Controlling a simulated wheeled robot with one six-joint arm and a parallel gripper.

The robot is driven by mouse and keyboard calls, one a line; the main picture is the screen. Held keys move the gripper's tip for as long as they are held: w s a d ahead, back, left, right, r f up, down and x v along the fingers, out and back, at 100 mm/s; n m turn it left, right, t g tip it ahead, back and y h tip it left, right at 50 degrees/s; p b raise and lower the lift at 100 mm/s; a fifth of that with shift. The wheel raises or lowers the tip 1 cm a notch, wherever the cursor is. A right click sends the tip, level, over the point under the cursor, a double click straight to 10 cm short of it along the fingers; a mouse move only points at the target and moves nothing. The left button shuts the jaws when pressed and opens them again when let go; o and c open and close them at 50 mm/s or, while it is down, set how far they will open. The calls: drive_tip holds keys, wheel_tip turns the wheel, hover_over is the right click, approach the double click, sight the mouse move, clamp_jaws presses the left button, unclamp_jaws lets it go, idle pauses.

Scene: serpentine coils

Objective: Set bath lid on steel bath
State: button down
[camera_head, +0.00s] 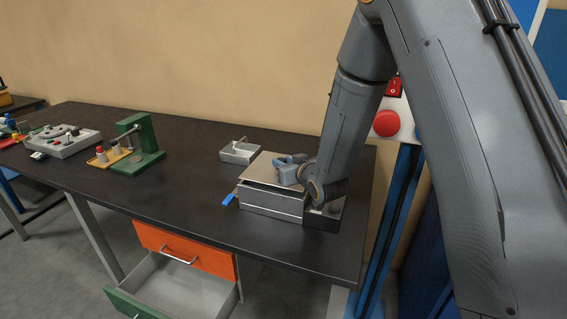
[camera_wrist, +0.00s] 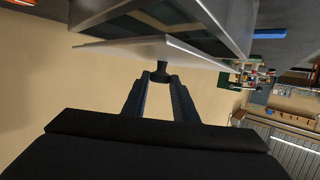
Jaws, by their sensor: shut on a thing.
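The bath lid (camera_head: 263,169) is a thin light plate with a dark knob (camera_wrist: 160,72). It is over the steel bath (camera_head: 268,201), a grey box near the right end of the dark bench. My gripper (camera_head: 284,172) is shut on the lid's knob, and the fingers also show in the wrist view (camera_wrist: 160,85). In the wrist view the lid (camera_wrist: 150,50) looks tilted against the bath (camera_wrist: 205,15), with a wedge of gap between them. Whether any edge touches the rim I cannot tell. My arm hides the lid's right part.
A dark control box (camera_head: 322,217) adjoins the bath's right end, and a blue handle (camera_head: 228,199) sticks out at its left. A small metal tray (camera_head: 239,153) stands behind. A green press (camera_head: 147,143) is further left. Drawers (camera_head: 180,290) hang open below the bench.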

drive_tip(key=shift+f+b, duration=0.4)
drive_tip(key=shift+f, duration=0.1)
drive_tip(key=shift+f, duration=0.1)
drive_tip(key=c, duration=1.4)
unclamp_jaws()
drive_tip(key=shift+c, duration=0.2)
